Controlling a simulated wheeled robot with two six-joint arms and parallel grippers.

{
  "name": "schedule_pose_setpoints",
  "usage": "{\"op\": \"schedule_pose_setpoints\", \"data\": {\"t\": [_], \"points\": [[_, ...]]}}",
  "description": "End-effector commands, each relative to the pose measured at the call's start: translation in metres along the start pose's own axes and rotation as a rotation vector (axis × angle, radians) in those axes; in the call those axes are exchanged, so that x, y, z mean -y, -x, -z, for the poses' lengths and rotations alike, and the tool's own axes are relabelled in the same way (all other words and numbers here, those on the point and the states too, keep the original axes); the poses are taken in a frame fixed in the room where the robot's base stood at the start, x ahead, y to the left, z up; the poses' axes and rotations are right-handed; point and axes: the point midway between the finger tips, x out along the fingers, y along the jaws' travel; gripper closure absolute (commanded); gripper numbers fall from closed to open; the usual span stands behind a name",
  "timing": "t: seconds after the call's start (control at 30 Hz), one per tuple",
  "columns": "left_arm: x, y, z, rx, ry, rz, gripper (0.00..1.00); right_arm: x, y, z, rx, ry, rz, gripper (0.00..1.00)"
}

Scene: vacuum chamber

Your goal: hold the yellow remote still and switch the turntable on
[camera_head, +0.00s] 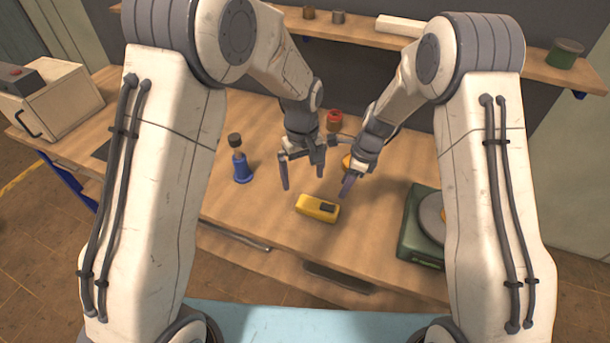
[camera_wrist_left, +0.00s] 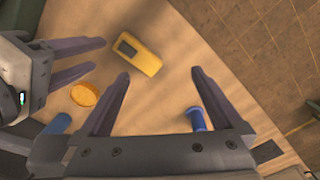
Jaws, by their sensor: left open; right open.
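The yellow remote (camera_head: 318,208) lies on the workbench near its front edge, its dark panel facing up. It also shows in the left wrist view (camera_wrist_left: 138,53). My left gripper (camera_head: 303,180) is open and empty, above the bench and behind the remote, apart from it. My right gripper (camera_head: 347,186) is open and empty, beside the left one, pointing down near the remote's right end; its fingers show at the left of the left wrist view (camera_wrist_left: 97,55). The turntable (camera_head: 412,222), a green box with a grey disc, stands at the right, partly hidden by my right arm. I cannot make out its switch.
A blue bottle-like item (camera_head: 242,168) with a dark top stands left of the grippers. A round orange-yellow thing (camera_wrist_left: 84,95) sits near my right gripper. A red item (camera_head: 335,117) is farther back. A shelf (camera_head: 480,62) runs behind. Bench between remote and turntable is clear.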

Motion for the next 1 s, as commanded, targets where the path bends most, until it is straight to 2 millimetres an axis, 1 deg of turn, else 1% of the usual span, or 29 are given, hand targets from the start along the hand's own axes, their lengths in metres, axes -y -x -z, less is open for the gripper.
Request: {"op": "schedule_pose_setpoints", "data": {"t": [0.03,0.1,0.2,0.3,0.4,0.43,0.5,0.57,0.67,0.77,1.0], "points": [[0.000,-0.021,0.019,0.003,0.082,0.011,0.00,0.000,0.000,0.000,0.000,0.000,0.000,0.50],[-0.006,-0.043,0.036,0.003,0.238,0.014,0.00,0.000,0.000,0.000,0.000,0.000,0.000,0.50],[-0.010,-0.074,0.057,0.000,0.432,0.018,0.00,0.000,0.000,0.000,0.000,0.000,0.000,0.50],[-0.012,-0.098,0.071,-0.003,0.581,0.021,0.00,0.000,0.000,0.000,0.000,0.000,0.000,0.50],[-0.011,-0.115,0.081,-0.005,0.689,0.022,0.00,0.000,0.000,0.000,0.000,0.000,0.000,0.50],[-0.019,-0.107,0.074,-0.006,0.700,0.014,0.00,0.000,0.001,0.000,0.000,0.000,0.000,0.50],[-0.026,-0.102,0.067,-0.005,0.732,0.009,0.00,0.000,0.000,0.000,0.000,0.000,0.000,0.50],[-0.029,-0.101,0.063,-0.003,0.752,0.007,0.00,0.000,0.000,0.000,0.000,0.000,0.000,0.50],[-0.031,-0.105,0.060,-0.001,0.768,0.008,0.00,0.000,0.000,0.000,0.000,0.000,0.000,0.50],[-0.031,-0.116,0.060,-0.001,0.770,0.008,0.00,0.000,0.000,0.000,0.000,0.000,0.000,0.50],[-0.031,-0.159,0.059,0.000,0.768,0.009,0.00,0.000,0.000,0.000,0.000,0.000,0.000,0.50]]}}
